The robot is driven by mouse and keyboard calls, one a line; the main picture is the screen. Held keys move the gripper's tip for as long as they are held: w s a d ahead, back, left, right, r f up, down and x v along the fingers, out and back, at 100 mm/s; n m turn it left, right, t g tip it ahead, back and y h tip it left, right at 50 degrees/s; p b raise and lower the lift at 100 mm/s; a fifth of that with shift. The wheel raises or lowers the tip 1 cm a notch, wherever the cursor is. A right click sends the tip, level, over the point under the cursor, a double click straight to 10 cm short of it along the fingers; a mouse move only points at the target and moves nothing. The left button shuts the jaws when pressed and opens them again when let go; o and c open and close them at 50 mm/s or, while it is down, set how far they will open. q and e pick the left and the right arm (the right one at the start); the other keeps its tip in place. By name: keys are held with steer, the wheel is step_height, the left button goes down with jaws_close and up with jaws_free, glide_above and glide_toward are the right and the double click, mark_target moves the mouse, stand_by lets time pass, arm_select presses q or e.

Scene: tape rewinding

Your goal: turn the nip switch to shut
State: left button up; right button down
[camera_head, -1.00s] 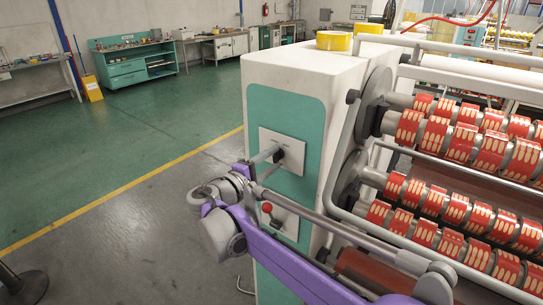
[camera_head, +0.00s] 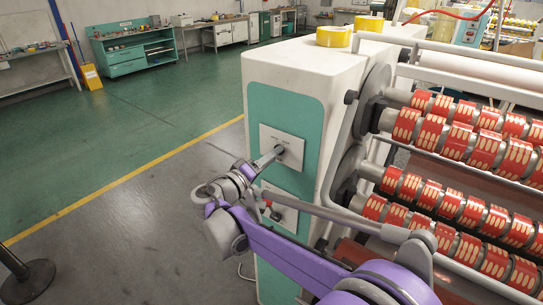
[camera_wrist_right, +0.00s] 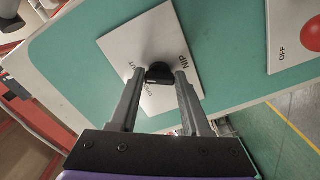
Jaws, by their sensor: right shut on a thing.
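The nip switch is a small black knob (camera_wrist_right: 159,73) on a pale square plate (camera_wrist_right: 185,52) marked "NIP". The plate also shows in the head view (camera_head: 296,145), on the teal front of the white machine cabinet. My right gripper (camera_head: 275,153) reaches the plate from the left and covers most of the knob there. In the right wrist view its two grey fingers (camera_wrist_right: 160,79) stand on either side of the knob and are shut on it. The fingers partly hide the plate's other lettering, so the knob's setting is hard to tell. My left gripper is out of view.
A lower plate (camera_head: 285,212) with a red button (camera_wrist_right: 313,34) marked "OFF" sits close to my right arm. Rollers with red tape rolls (camera_head: 470,145) lie to the right. Yellow rolls (camera_head: 334,36) rest on the cabinet. Open floor (camera_head: 150,150) lies left.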

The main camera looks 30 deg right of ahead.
stand_by(0.4)
steer(key=shift+c, duration=1.8)
jaws_free()
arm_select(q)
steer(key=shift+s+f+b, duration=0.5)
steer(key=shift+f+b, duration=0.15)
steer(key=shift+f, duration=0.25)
arm_select(e)
steer(key=v, duration=1.1)
steer(key=shift+w+d, duration=0.1)
